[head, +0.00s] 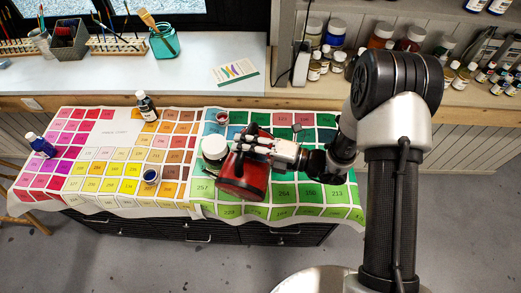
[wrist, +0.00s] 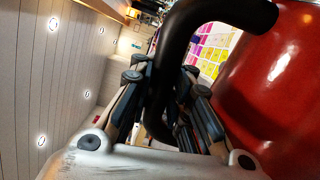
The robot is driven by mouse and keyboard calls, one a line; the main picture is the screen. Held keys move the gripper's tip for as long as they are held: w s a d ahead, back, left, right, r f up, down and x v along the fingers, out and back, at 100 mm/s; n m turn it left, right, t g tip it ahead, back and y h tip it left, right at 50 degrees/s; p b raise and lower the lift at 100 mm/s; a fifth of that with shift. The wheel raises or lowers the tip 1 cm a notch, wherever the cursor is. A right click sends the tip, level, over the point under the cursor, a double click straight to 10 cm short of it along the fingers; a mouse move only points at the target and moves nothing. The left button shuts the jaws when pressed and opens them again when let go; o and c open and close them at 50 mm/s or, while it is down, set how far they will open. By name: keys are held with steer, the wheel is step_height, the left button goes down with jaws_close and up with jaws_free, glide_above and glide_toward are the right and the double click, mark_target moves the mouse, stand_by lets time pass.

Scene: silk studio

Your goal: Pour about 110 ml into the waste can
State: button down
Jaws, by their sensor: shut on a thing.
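A red vessel (head: 241,182) with a black handle hangs at my gripper (head: 256,144) over the green part of the colour chart; it looks tilted. In the wrist view the glossy red body (wrist: 275,85) fills the right side, and the black handle (wrist: 172,65) passes between the fingers of my gripper (wrist: 165,90), which is shut on it. A round jar or can with a white top (head: 214,148) stands just left of the red vessel, partly hidden by it. I cannot tell whether this is the waste can. No liquid stream shows.
The chart cloth (head: 108,188) covers the low table. On it stand a dark bottle (head: 147,107), a blue bottle (head: 42,146), a small blue pot (head: 151,176) and a small red pot (head: 222,118). Behind is a counter (head: 205,75) with a teal brush jar (head: 163,43). Shelves of jars stand right.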

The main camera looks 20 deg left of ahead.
mark_target(236, 167)
steer(key=shift+s+f+n+b, duration=0.25)
steer(key=shift+s+f+b, duration=0.2)
steer(key=shift+s, duration=0.2)
steer(key=shift+s+f+n+b, duration=0.3)
steer(key=shift+s+b, duration=0.2)
steer(key=shift+s, duration=0.5)
steer(key=shift+s+f+n+b, duration=0.75)
steer(key=shift+s+b, duration=0.1)
steer(key=shift+b, duration=0.15)
steer(key=shift+f, duration=0.1)
steer(key=s+f+b, duration=0.1)
steer(key=s+f+n+b, duration=0.1)
steer(key=b, duration=0.1)
steer(key=f+n+b, duration=0.1)
steer(key=f, duration=0.1)
steer(key=shift+s+f, duration=0.1)
steer(key=shift+s, duration=0.3)
steer(key=s+f+n+b, duration=0.5)
steer(key=s+f+n, duration=0.3)
steer(key=f+n, duration=0.3)
steer(key=shift+a+f, duration=0.15)
steer(key=shift+f, duration=0.2)
